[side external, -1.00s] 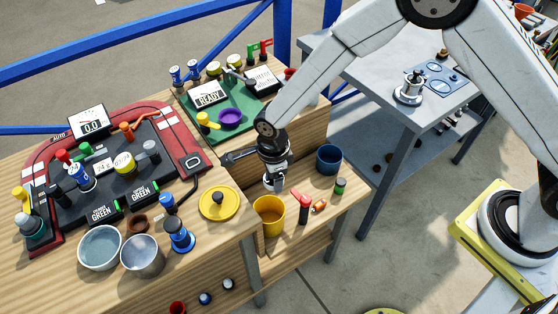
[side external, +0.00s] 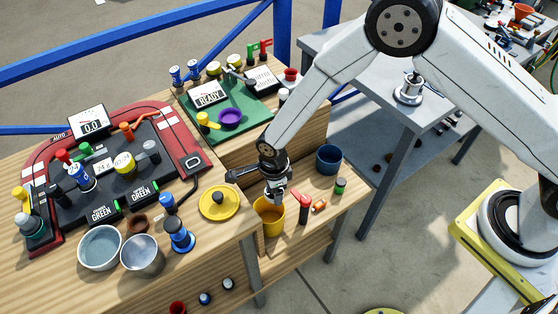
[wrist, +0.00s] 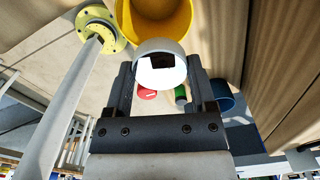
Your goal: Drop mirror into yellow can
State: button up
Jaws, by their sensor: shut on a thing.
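The yellow can (side external: 266,226) stands on the lower wooden shelf in the side view, with its mouth open upward. It also shows at the top of the wrist view (wrist: 158,30), cut by the frame edge. My gripper (side external: 274,197) is right at the can's mouth, over its back rim. In the wrist view my gripper (wrist: 160,82) is shut on the mirror (wrist: 160,78), a round white piece with a dark patch on its face. The mirror overlaps the can's near edge there. How far it is above or inside the rim I cannot tell.
A red-topped item (side external: 304,208), an orange piece (side external: 319,206) and a green-capped jar (side external: 340,187) stand right of the can. A dark blue pot (side external: 328,160) is behind.

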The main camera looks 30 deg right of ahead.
jog(key=o, duration=1.2)
jog(key=shift+r, duration=0.15)
jog(key=shift+r, duration=3.8)
jog(key=shift+d+r, duration=0.25)
jog(key=shift+d, duration=0.1)
jog(key=s+d+r+n+t, duration=0.1)
jog(key=s+d+r+n, duration=0.3)
jog(key=d+n, duration=0.3)
jog(key=s+d+r+n, duration=0.4)
jog(key=d+n, duration=0.3)
jog(key=s+d+r+n+t, duration=0.1)
jog(key=s+d+r+n, duration=0.3)
jog(key=d+n, duration=0.2)
jog(key=shift+s+d+r+n+t, duration=0.2)
jog(key=shift+d+n+t, duration=0.1)
jog(key=shift+d+n, duration=0.15)
